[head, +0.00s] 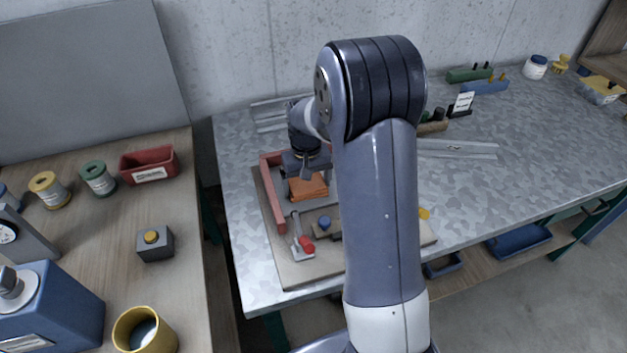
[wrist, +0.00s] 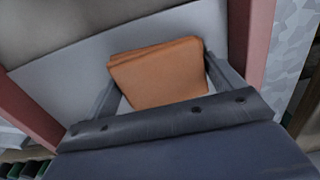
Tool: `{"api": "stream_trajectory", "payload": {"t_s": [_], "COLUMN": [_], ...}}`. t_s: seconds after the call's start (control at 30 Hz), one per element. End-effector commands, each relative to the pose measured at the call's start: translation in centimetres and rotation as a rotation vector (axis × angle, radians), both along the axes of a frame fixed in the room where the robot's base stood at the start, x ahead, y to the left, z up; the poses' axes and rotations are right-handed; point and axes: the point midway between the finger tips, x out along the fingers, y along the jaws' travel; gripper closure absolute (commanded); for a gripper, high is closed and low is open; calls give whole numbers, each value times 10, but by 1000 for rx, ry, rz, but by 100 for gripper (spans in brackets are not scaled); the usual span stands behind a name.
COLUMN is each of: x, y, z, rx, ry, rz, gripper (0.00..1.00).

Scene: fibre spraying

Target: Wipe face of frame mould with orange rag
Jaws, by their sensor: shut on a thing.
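My gripper (head: 306,180) is shut on a folded orange rag (head: 310,189). In the wrist view, the rag (wrist: 158,72) sits between the two grey fingers. The frame mould (head: 273,205) has red side rails and a pale grey face, and lies on a board on the metal bench. In the wrist view, a red rail (wrist: 258,45) stands at right and another at left, with the pale face (wrist: 62,75) between them. The rag is over the face; I cannot tell whether it touches. My arm hides the mould's right part in the head view.
A red-handled toggle clamp (head: 301,240) stands on the board in front of the mould. Metal rails (head: 457,149) lie on the bench to the right. A wooden table (head: 90,225) at left holds spools, a red bin (head: 149,165) and a yellow cup (head: 145,331).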

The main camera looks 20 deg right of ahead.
Motion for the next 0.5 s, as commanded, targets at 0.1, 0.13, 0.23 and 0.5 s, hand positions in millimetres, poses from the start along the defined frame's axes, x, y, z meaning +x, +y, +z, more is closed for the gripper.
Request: {"api": "stream_trajectory", "payload": {"t_s": [0.1, 0.13, 0.23, 0.5], "x": [0, 0, 0, 0], "y": [12, 14, 17, 17], "z": [1, 1, 2, 3], "rx": [0, 0, 0, -1], "ry": [1, 0, 0, -2], "rz": [2, 2, 0, -1], "gripper": [30, 30, 30, 30]}}
